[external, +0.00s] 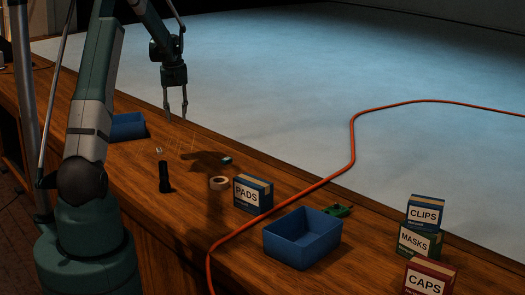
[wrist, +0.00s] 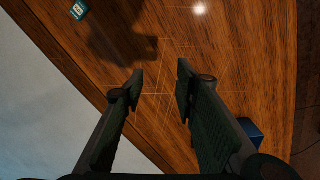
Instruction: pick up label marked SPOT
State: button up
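No label that I can read as SPOT shows in either view. A small teal-and-white item (external: 226,160) lies on the desk near its far edge. What looks like the same item sits at the top left of the wrist view (wrist: 79,10), its marking too small to read. My gripper (external: 176,117) is above the desk near its far edge, pointing down, to the left of that item. In the wrist view my gripper (wrist: 159,79) has its fingers apart, with nothing between them but bare wood behind.
Boxes read PADS (external: 253,195), CLIPS (external: 423,213), MASKS (external: 414,240) and CAPS (external: 428,280). A black cylinder (external: 165,178), tape roll (external: 219,183), green item (external: 337,210) and orange cable (external: 353,145) also show.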

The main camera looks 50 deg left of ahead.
jog(key=n, duration=0.2)
send_over(159, 150)
jog(key=shift+g+h, duration=0.3)
notch_tip(159, 150, down, 9)
jog(key=shift+w+d+f, duration=0.1)
jog(key=shift+f, duration=1.25)
jog(key=shift+f+b, duration=0.3)
jog(key=shift+f, duration=2.3)
jog(key=c, duration=0.8)
